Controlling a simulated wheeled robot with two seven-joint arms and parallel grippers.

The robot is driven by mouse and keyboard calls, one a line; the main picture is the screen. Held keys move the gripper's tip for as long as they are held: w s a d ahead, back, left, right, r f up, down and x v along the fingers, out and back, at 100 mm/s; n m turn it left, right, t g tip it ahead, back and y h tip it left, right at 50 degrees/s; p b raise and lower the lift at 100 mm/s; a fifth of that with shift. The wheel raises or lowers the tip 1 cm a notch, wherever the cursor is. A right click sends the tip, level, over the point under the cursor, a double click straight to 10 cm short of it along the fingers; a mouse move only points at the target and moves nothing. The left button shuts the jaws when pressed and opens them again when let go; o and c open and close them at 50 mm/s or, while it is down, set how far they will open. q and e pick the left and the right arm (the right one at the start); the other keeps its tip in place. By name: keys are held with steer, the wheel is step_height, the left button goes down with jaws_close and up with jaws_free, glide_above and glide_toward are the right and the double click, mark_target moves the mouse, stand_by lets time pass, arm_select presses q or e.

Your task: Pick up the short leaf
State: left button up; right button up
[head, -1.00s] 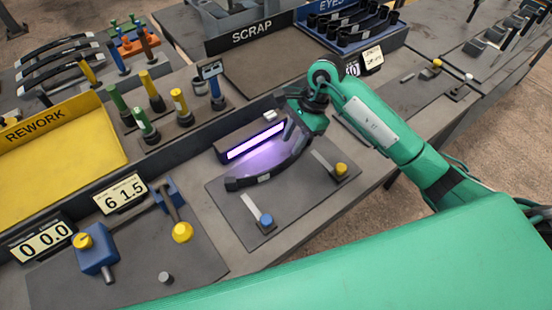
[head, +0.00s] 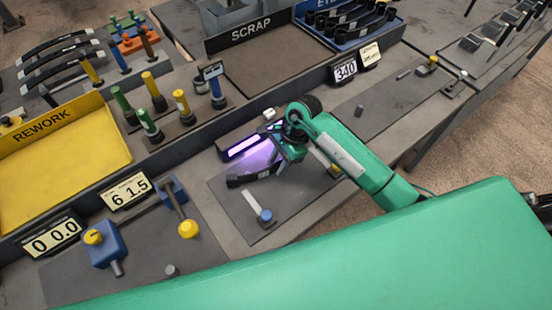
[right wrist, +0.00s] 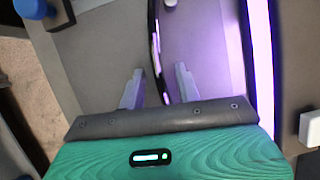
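A dark, curved leaf (head: 252,178) lies on the grey mat in front of the purple light bar. My right gripper (head: 288,158) is low over it and hides its right part in the head view. In the right wrist view the leaf (right wrist: 157,50) runs as a thin dark strip between the two pale fingers of the right gripper (right wrist: 160,88). The fingers are apart, with a gap on each side of the leaf. I cannot tell which leaf length this is. My left gripper is not in view.
The lit purple bar (head: 243,147) stands just behind the leaf. A blue-knobbed clamp (head: 265,215) is on the mat in front. A yellow REWORK tray (head: 60,155) is at left, a SCRAP bin (head: 275,70) behind. Several longer leaves (head: 65,60) sit at upper left.

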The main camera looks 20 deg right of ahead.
jaws_close()
steer(key=shift+w+r, duration=0.1)
